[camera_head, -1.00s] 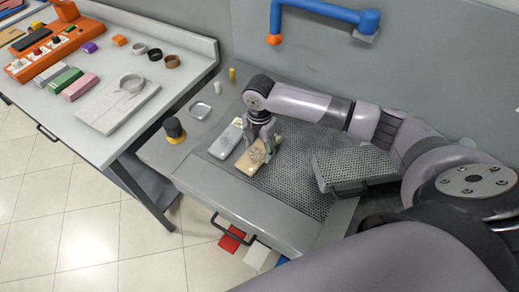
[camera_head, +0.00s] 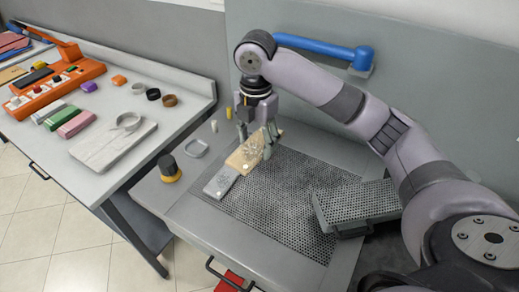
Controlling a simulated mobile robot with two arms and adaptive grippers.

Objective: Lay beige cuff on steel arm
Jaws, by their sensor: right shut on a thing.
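The beige cuff (camera_head: 239,159) is a flat tan piece with a grey pattern, at the rear left of the perforated steel bed. My right gripper (camera_head: 257,148) points down with its fingers shut on the cuff, partly hiding it. I cannot tell how far the cuff is above the bed. A similar light grey piece (camera_head: 218,184) lies in front of it, its far end meeting or overlapped by the cuff. A small raised perforated steel board (camera_head: 358,203) with a dark handle stands at the right; it may be the steel arm. My left gripper is not in view.
The perforated bed (camera_head: 285,205) is bare between the cuff and the raised board. A blue wall bracket (camera_head: 330,48) is behind my right arm. A side table (camera_head: 165,112) holds several items.

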